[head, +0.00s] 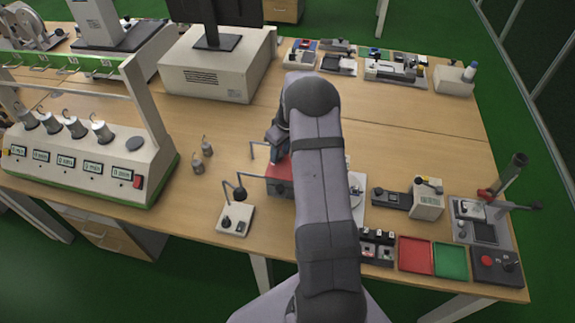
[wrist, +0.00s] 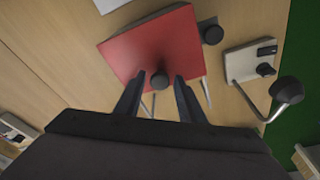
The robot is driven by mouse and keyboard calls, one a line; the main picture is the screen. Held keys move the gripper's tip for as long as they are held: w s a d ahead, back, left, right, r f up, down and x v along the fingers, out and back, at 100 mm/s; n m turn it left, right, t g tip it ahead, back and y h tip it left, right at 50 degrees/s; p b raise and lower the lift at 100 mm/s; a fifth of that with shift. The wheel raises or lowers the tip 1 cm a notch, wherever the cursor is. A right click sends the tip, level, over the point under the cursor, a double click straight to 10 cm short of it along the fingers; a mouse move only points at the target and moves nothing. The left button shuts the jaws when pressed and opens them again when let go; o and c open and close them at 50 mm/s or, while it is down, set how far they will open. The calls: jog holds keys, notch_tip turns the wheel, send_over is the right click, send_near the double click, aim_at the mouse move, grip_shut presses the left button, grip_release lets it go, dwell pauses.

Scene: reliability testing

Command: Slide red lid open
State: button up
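A red lid (wrist: 150,45) tops a box in the upper middle of the wrist view, with a round dark knob (wrist: 160,80) near its edge. In the head view the red lid (head: 280,171) shows only in part, because my arm covers much of it. My gripper (wrist: 158,82) is open, its two dark fingers on either side of the knob with a gap to each. I cannot tell how deep the fingertips reach around the knob. My gripper is mostly hidden behind my arm in the head view.
A small device with a dark knob on a bent arm (head: 236,217) stands left of the red lid; it also shows in the wrist view (wrist: 250,65). Two metal weights (head: 200,158) lie further left. Red and green trays (head: 416,255) sit at the front right. Bare wood lies behind the lid.

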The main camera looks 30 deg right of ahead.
jog(key=c, duration=0.6)
jog(key=shift+o, duration=0.2)
jog(key=shift+w+a, duration=0.1)
jog(key=w+a, duration=0.6)
jog(key=shift+w+a+b, duration=0.25)
jog(key=shift+w+b, duration=0.05)
jog(key=shift+b, duration=0.1)
dwell(0.4)
jog(key=o, duration=0.6)
jog(key=shift+c, duration=0.2)
jog(key=shift+r, duration=0.1)
